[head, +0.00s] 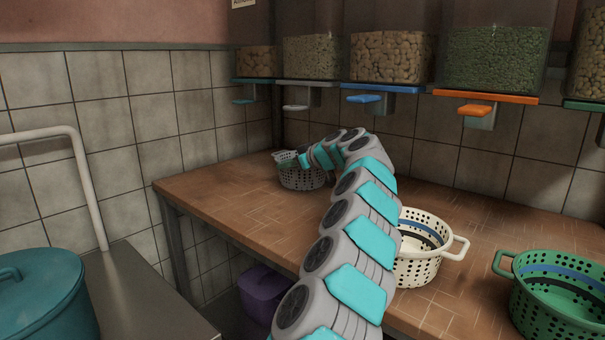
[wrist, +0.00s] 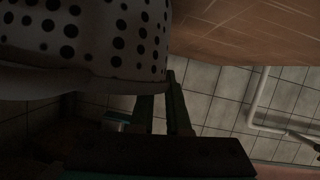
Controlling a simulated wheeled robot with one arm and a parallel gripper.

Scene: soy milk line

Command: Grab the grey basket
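The grey basket (head: 302,178), round with dark holes, stands upright at the back left of the brown counter. In the wrist view, the basket's perforated wall and rim (wrist: 85,45) fill the upper left. The two dark fingers (wrist: 162,100) show there with a gap between them. The rim's edge lies by the fingertips, and one fingertip is hidden behind it. Firm contact cannot be made out.
A cream basket (head: 422,262) and a green basket (head: 560,295) stand on the counter (head: 235,210) to the right. Dispensers with coloured levers (head: 370,98) hang above the back edge. A teal pot (head: 40,300) is at lower left.

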